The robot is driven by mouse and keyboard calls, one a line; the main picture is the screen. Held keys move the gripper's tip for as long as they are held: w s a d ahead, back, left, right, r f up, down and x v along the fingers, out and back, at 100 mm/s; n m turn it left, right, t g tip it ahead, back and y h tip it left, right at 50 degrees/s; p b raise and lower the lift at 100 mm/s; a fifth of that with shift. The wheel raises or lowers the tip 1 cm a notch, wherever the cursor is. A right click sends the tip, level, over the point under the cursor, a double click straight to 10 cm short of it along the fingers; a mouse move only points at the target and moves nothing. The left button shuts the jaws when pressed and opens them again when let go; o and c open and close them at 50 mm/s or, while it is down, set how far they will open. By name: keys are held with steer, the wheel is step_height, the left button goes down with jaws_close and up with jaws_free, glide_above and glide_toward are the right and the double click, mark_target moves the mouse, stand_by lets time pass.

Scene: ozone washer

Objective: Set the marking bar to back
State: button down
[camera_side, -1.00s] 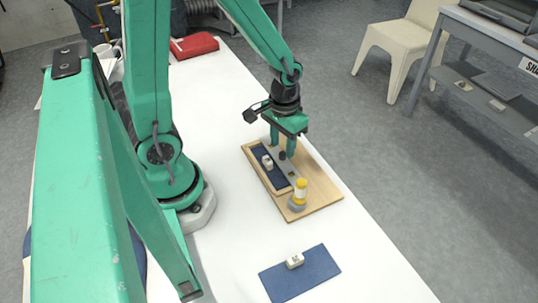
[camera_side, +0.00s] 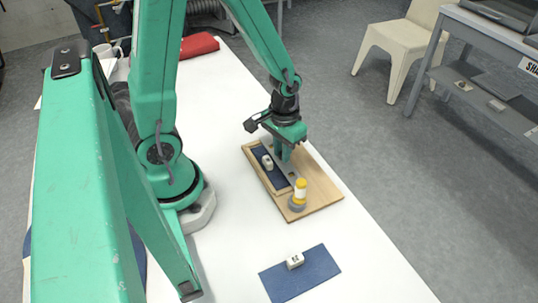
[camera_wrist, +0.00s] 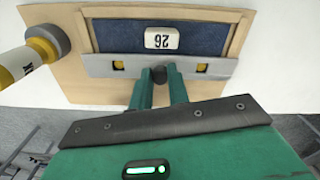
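The marking bar (camera_wrist: 205,66) is a grey metal bar with two yellow spots and a black knob at its middle. It lies on the wooden fixture (camera_wrist: 75,85), along the edge of the blue recess (camera_wrist: 115,35); it also shows in the side view (camera_side: 292,171). A white block marked 26 (camera_wrist: 161,38) sits in the recess, beside the bar and apart from it. My gripper (camera_wrist: 159,80) is down at the bar, its two green fingers on either side of the black knob and apparently touching it. In the side view my gripper (camera_side: 282,155) hides the knob.
A yellow and white cylinder on a grey base (camera_side: 299,195) stands at the fixture's near end, close to the bar. A blue mat (camera_side: 315,272) with a white block (camera_side: 295,260) lies nearer on the white table. A red case (camera_side: 198,45) lies far back. The table between is clear.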

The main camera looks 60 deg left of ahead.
steer(key=shift+w, duration=2.8)
steer(key=c, duration=1.3)
jaws_free()
steer(key=shift+c, duration=0.2)
steer(key=shift+r, duration=0.15)
step_height(320, 180, up, 8)
steer(key=shift+f, duration=0.2)
steer(key=shift+s+r, duration=0.1)
